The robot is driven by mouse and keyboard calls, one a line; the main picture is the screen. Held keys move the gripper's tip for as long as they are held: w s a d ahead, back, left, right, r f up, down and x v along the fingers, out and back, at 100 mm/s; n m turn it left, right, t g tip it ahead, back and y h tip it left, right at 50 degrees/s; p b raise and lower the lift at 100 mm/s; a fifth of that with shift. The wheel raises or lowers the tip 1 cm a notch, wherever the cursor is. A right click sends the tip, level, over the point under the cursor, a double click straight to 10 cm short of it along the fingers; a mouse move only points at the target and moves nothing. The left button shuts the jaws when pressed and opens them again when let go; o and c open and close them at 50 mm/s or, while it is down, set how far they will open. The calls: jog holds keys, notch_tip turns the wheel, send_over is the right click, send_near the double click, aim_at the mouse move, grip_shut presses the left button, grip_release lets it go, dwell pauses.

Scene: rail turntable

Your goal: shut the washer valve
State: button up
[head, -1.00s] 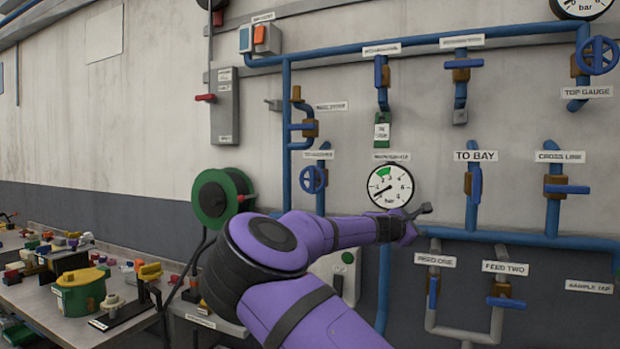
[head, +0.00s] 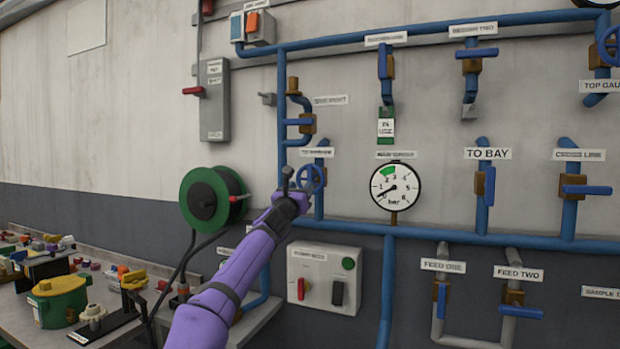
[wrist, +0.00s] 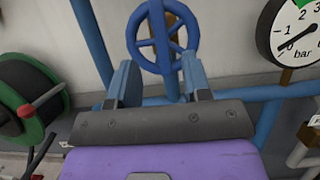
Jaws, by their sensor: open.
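The washer valve is a blue round handwheel (head: 321,182) on a blue vertical pipe, under a label (head: 318,152) that seems to read "TO WASHER". The handwheel also shows in the wrist view (wrist: 163,38), upright, with its rim and spokes facing me. My gripper (head: 296,178) is in front of the wheel and partly hides its left side. In the wrist view my gripper (wrist: 158,80) is open and empty. Its two fingers stand left and right of the wheel's lower part. I cannot tell whether either finger touches the rim.
A round pressure gauge (head: 393,186) is right of the wheel. A green hose reel (head: 207,198) is to its left, and a grey switch box (head: 325,278) is below. A lever valve (head: 299,122) sits just above. A cluttered bench (head: 120,335) stands at lower left.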

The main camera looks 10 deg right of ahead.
aim_at(309, 178)
jog(key=x, duration=0.8)
jog(key=shift+d, duration=0.1)
jog(key=shift+c, duration=0.4)
grip_shut()
